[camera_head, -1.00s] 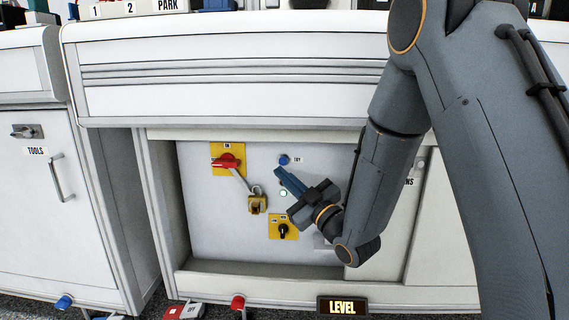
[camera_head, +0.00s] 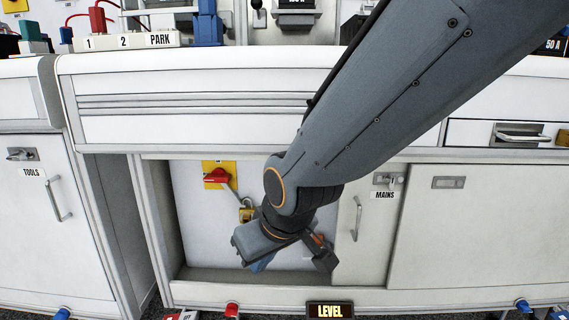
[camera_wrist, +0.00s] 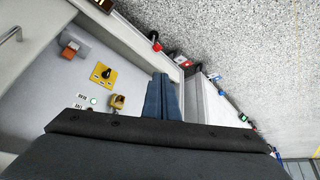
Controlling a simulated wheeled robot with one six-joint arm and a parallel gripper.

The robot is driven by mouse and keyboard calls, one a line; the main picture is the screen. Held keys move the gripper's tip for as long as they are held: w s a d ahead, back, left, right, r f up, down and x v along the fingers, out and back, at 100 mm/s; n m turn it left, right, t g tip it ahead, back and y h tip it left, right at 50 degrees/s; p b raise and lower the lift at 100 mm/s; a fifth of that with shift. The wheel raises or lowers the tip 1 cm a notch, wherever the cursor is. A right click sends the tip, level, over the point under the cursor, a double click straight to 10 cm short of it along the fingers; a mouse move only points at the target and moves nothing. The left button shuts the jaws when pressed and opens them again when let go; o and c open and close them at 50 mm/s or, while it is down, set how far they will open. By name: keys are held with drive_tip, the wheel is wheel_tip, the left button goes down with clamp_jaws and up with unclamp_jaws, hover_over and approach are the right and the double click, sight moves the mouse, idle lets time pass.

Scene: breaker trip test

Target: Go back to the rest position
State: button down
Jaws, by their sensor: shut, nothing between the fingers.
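My gripper (camera_head: 262,262) hangs in front of the recessed grey panel (camera_head: 187,215) under the bench. Its blue fingers are together and empty in the wrist view (camera_wrist: 162,97). In the head view, a red rotary handle (camera_head: 217,176) on a yellow plate is at the panel's upper left. A brass padlock (camera_head: 246,212) hangs beside my arm; it also shows in the wrist view (camera_wrist: 117,102). A black knob (camera_wrist: 104,73) on a yellow plate shows in the wrist view; my arm hides it in the head view. The fingers appear apart from the panel.
The white bench front (camera_head: 200,100) spans above the recess. The MAINS door (camera_head: 370,225) is right of my gripper and the TOOLS door (camera_head: 45,215) is far left. A LEVEL sign (camera_head: 330,310) is at the bottom. Speckled floor (camera_wrist: 240,40) is open in the wrist view.

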drive_tip(key=s+d+r+g+h+p, duration=0.1)
drive_tip(key=s+d+r+g, duration=0.15)
drive_tip(key=s, duration=0.65)
drive_tip(key=s+d+r+g+p, duration=0.1)
drive_tip(key=s+g+p, duration=0.15)
drive_tip(key=s, duration=0.65)
drive_tip(key=d+r+m+h+p, duration=0.1)
drive_tip(key=d+r+m+p, duration=0.2)
drive_tip(key=d+r+p, duration=0.7)
drive_tip(key=d+r+m+h+p, duration=0.1)
drive_tip(key=d+r+m+p, duration=0.3)
drive_tip(key=d+r+p, duration=0.6)
drive_tip(key=shift+w+d+r+p, duration=0.2)
drive_tip(key=shift+r+p, duration=3.8)
drive_tip(key=shift+p, duration=4.1)
